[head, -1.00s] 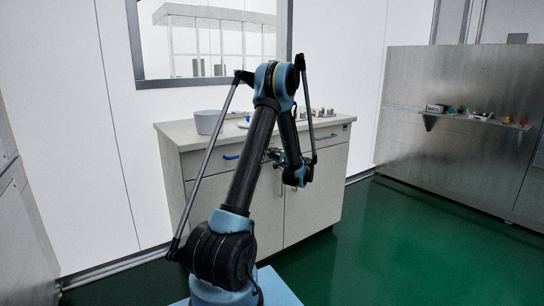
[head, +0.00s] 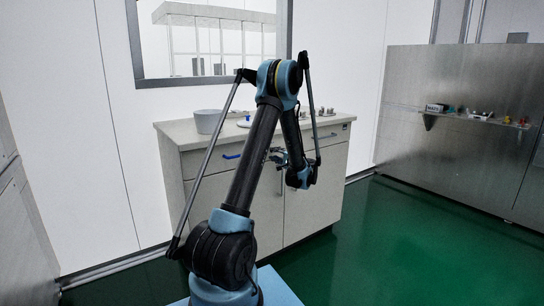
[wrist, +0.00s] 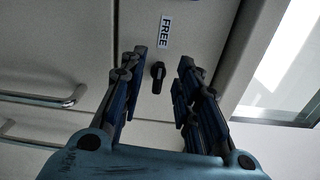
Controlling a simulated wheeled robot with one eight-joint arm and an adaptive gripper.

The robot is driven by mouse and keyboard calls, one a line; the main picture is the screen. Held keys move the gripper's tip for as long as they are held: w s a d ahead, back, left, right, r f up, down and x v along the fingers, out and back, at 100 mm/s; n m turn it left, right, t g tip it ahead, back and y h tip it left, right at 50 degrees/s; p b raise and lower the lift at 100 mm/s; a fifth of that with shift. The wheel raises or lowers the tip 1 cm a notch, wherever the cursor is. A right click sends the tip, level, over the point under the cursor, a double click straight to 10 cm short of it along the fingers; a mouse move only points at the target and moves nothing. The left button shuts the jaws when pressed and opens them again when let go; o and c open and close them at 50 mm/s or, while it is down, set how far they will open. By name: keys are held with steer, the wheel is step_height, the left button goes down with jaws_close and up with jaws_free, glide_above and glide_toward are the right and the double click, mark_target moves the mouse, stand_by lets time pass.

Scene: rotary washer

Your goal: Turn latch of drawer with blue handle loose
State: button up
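The cabinet drawer with the blue handle (head: 231,156) is at the upper left of the cabinet front in the head view, partly behind my arm. In the wrist view a small black latch (wrist: 158,77) sits on the pale front, beside a label reading FREE (wrist: 165,31). My gripper (wrist: 162,58) is open and empty, with one finger on each side of the latch in the picture. I see no contact with it. In the head view my gripper (head: 275,156) is small and dark in front of the cabinet, and its fingers are hard to make out.
The cabinet (head: 310,200) stands against the white wall, with a grey bowl (head: 209,121) on its top. Metal bar handles (wrist: 75,98) show at the left in the wrist view. A small shelf (head: 470,117) is at the right. The green floor (head: 400,250) is clear.

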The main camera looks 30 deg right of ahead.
steer(key=s, duration=0.9)
steer(key=shift+d, duration=0.3)
steer(key=shift+d, duration=0.1)
steer(key=s+d, duration=0.2)
steer(key=s, duration=0.3)
steer(key=w+a+n, duration=0.1)
steer(key=w, duration=1.6)
steer(key=shift+a, duration=0.1)
jaws_close()
